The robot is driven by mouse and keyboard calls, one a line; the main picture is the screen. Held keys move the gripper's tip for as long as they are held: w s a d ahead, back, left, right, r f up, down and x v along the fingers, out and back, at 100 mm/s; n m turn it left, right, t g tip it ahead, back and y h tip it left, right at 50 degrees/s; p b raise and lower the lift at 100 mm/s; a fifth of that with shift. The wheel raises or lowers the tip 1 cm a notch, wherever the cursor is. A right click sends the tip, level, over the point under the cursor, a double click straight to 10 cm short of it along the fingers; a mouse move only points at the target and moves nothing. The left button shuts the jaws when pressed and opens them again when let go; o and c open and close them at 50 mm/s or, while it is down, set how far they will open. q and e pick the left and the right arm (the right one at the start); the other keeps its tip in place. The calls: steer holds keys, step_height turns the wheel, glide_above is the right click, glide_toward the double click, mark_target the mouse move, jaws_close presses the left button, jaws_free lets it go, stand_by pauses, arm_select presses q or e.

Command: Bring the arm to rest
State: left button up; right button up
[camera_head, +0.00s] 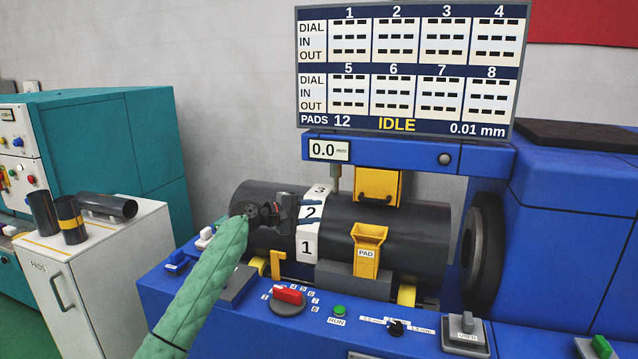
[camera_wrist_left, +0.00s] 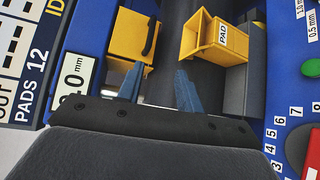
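My left arm in its green sleeve comes up from the lower left in the head view. Its gripper (camera_head: 309,215) is in front of the big dark flanged cylinder (camera_head: 420,230), at the white band (camera_head: 307,248) numbered 1, 2, 3. In the left wrist view the two blue fingers (camera_wrist_left: 160,85) stand apart with nothing between them. The dark cylinder surface shows behind them; whether they touch it I cannot tell. My right gripper is in neither view.
A yellow PAD holder (camera_head: 367,250) and a yellow block (camera_head: 378,186) are right of the gripper. The blue machine's front panel (camera_head: 230,310) carries a red knob (camera_head: 288,295). A display board (camera_head: 405,70) reads IDLE. A white cabinet (camera_head: 100,270) holds several dark cylinders.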

arm_select(q)
steer(key=s+a+f+m+g+y, duration=0.1)
steer(key=s+a+f+m+y, duration=0.15)
steer(key=s+f, duration=1.25)
steer(key=s+a+f+m+y, duration=0.2)
steer(key=s+f+m+y, duration=0.15)
steer(key=s+f, duration=1.1)
steer(key=s+a+f+m+g+y, duration=0.1)
steer(key=s+a+f+y, duration=0.3)
steer(key=s, duration=0.7)
steer(key=s+a+f+m+g+y, duration=0.1)
steer(key=s+a+f+y, duration=0.1)
steer(key=s+a, duration=0.7)
steer(key=s+a+f+m+g+y, duration=0.1)
steer(key=s+a+f+y, duration=0.15)
steer(key=s, duration=1.05)
steer(key=s+d+f+g, duration=0.1)
steer(key=d+f, duration=0.1)
steer(key=f, duration=1.3)
steer(key=s+d+f, duration=0.1)
steer(key=d+f, duration=0.1)
steer(key=f, duration=1.3)
steer(key=shift+s+d+f+g+h, duration=0.25)
steer(key=shift+s+f+g+h, duration=0.05)
steer(key=shift+g+h, duration=0.1)
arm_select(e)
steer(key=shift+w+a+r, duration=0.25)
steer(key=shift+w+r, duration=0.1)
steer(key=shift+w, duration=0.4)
